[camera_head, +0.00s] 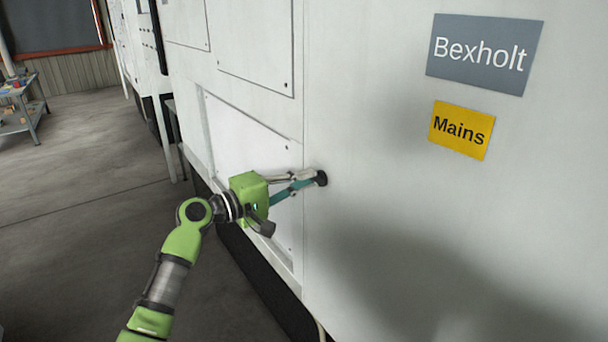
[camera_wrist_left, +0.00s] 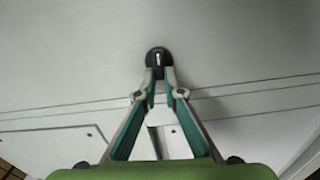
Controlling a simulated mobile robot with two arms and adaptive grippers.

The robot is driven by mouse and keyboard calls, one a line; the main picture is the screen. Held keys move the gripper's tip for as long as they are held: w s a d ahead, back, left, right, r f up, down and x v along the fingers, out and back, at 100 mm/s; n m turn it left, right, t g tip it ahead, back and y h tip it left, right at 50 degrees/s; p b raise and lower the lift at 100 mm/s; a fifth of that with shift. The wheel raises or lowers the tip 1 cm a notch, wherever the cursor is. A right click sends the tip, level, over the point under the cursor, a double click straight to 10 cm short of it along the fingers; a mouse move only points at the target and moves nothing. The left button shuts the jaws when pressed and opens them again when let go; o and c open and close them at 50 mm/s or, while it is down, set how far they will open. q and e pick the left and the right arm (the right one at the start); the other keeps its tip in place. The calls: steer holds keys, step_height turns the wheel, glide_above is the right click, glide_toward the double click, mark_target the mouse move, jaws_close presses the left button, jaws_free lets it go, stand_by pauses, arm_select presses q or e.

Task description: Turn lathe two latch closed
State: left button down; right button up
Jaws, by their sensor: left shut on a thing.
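The latch is a small round black knob (camera_head: 321,178) on the pale front of a large machine cabinet. In the left wrist view the black latch (camera_wrist_left: 158,53) has a light upright slot or bar at its middle. My left gripper (camera_head: 312,178) reaches in from the left and is shut on the latch. In the left wrist view the fingertips of my left gripper (camera_wrist_left: 160,70) meet at the latch's lower part and hide some of it. My right gripper is in neither view.
The cabinet (camera_head: 400,230) carries a grey "Bexholt" sign (camera_head: 484,53) and a yellow "Mains" label (camera_head: 461,130). A bolted panel (camera_head: 245,145) lies left of the latch. A trolley (camera_head: 22,108) with small items stands far left. The floor (camera_head: 80,200) between is clear.

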arm_select(q)
steer(key=shift+n, duration=0.5)
steer(key=c, duration=2.1)
jaws_free()
steer(key=shift+w, duration=0.1)
steer(key=shift+c, duration=0.2)
steer(key=v, duration=1.2)
steer(key=shift+a+f, duration=0.1)
steer(key=shift+f, duration=0.1)
